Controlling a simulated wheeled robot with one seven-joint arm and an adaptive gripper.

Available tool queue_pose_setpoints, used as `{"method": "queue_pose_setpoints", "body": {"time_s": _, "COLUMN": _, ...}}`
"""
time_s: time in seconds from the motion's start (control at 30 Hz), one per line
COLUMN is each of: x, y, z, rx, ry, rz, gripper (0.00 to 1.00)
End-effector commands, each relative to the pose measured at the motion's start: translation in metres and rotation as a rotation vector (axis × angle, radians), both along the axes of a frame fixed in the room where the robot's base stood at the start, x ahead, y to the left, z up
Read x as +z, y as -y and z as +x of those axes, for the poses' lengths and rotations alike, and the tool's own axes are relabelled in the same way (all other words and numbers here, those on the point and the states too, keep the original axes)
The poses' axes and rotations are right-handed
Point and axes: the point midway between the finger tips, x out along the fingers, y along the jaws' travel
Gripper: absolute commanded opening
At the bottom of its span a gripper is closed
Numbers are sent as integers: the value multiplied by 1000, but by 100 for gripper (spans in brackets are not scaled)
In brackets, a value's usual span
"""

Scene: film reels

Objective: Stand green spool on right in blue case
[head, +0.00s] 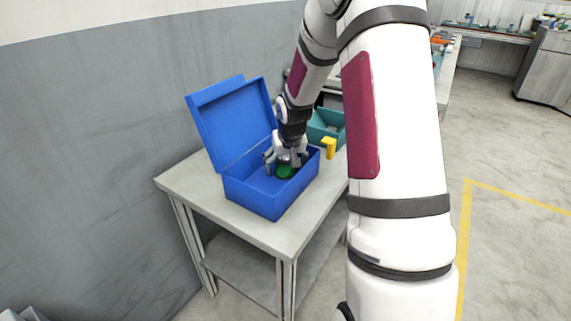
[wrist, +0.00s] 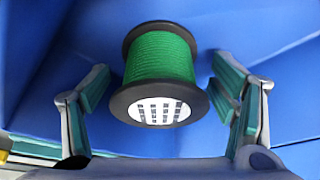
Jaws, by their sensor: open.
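The green spool (wrist: 160,60) has dark round flanges and a white label with a dark grid on the end facing the wrist camera. It is inside the open blue case (head: 258,200), towards the right side, and shows as a green patch (head: 286,171) in the head view. In the wrist view it appears upright on the blue floor, label end up. My gripper (wrist: 165,100) reaches down into the case. Its two fingers are open on either side of the spool, with a gap visible on each side. The spool's lower flange is partly hidden.
The case's lid (head: 232,122) stands open at the back left. The case rests on a grey table (head: 190,180) against the wall. A teal bin (head: 318,130) and a yellow object (head: 329,147) are just behind and right of it. My arm covers the table's right part.

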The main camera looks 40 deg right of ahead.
Motion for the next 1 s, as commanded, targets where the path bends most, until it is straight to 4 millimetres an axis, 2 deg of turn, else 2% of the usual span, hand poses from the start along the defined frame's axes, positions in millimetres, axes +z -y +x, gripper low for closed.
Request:
{"method": "queue_pose_setpoints", "body": {"time_s": 0.17, "x": 18, "y": -2, "z": -5, "rx": 0, "ry": 3, "rz": -1, "gripper": 79}}
{"method": "queue_pose_setpoints", "body": {"time_s": 0.4, "x": 64, "y": -9, "z": -23, "rx": -1, "ry": 2, "rz": -2, "gripper": 79}}
{"method": "queue_pose_setpoints", "body": {"time_s": 0.6, "x": 97, "y": -15, "z": -34, "rx": 0, "ry": 4, "rz": -2, "gripper": 79}}
{"method": "queue_pose_setpoints", "body": {"time_s": 0.83, "x": 115, "y": -21, "z": -42, "rx": 2, "ry": 0, "rz": -2, "gripper": 79}}
{"method": "queue_pose_setpoints", "body": {"time_s": 0.93, "x": 127, "y": -34, "z": -50, "rx": 20, "ry": -11, "rz": -8, "gripper": 79}}
{"method": "queue_pose_setpoints", "body": {"time_s": 1.0, "x": 141, "y": -51, "z": -62, "rx": 43, "ry": -29, "rz": -14, "gripper": 79}}
